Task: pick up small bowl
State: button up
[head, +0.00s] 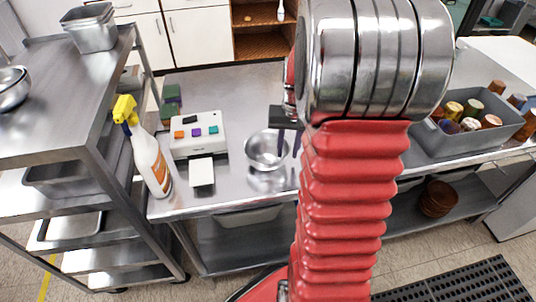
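A small shiny steel bowl (262,151) stands upright on the steel table, right of the white box with coloured buttons. My gripper (289,152) points down at the bowl's right rim. Its two dark fingers show apart with a gap between them, one near or over the rim and one just outside it. I cannot tell whether either finger touches the bowl. My red arm and its metal joint hide the upper part of the gripper and the table to the right.
The white box (197,133) and a spray bottle (152,160) stand left of the bowl. A grey bin (440,142) of cups is at right. A steel cart (60,112) at left carries another bowl (10,92). Behind the bowl the tabletop is clear.

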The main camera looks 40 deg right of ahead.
jog(key=shift+c, duration=0.2)
grip_shut()
dwell(0.3)
notch_tip(320, 180, up, 10)
jog(key=shift+r, duration=0.1)
dwell(0.5)
jog(key=shift+s, duration=0.15)
dwell(0.5)
